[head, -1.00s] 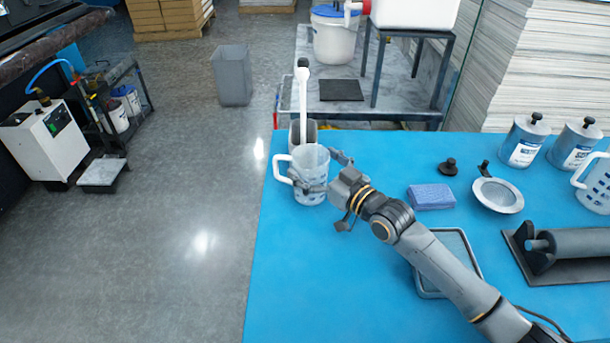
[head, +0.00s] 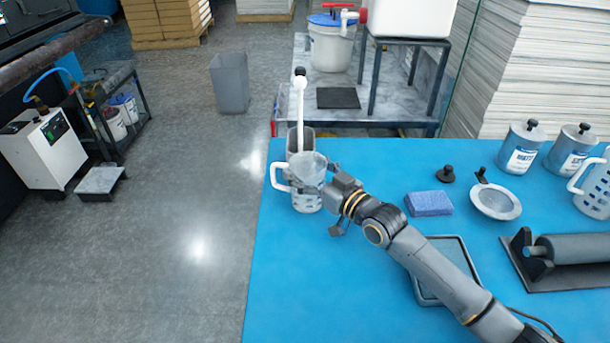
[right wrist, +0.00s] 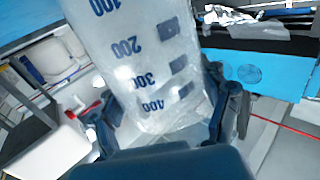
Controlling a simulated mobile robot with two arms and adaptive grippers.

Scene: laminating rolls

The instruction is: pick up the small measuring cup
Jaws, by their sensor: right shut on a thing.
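The small measuring cup (head: 308,182) is a clear mug with a white handle on its left, near the left edge of the blue table. My right gripper (head: 322,183) reaches it from the right and is shut around its body. In the right wrist view the cup (right wrist: 145,60) sits between the two fingers, with blue marks from 100 to 400. I cannot tell whether its base touches the table. My left gripper is not in view.
A grey container (head: 300,140) with a white long-handled tool (head: 300,105) stands right behind the cup. A blue sponge (head: 429,203), a strainer (head: 495,201), a roller (head: 575,248), a larger jug (head: 597,188) and a grey tray (head: 462,246) lie to the right. The front left of the table is clear.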

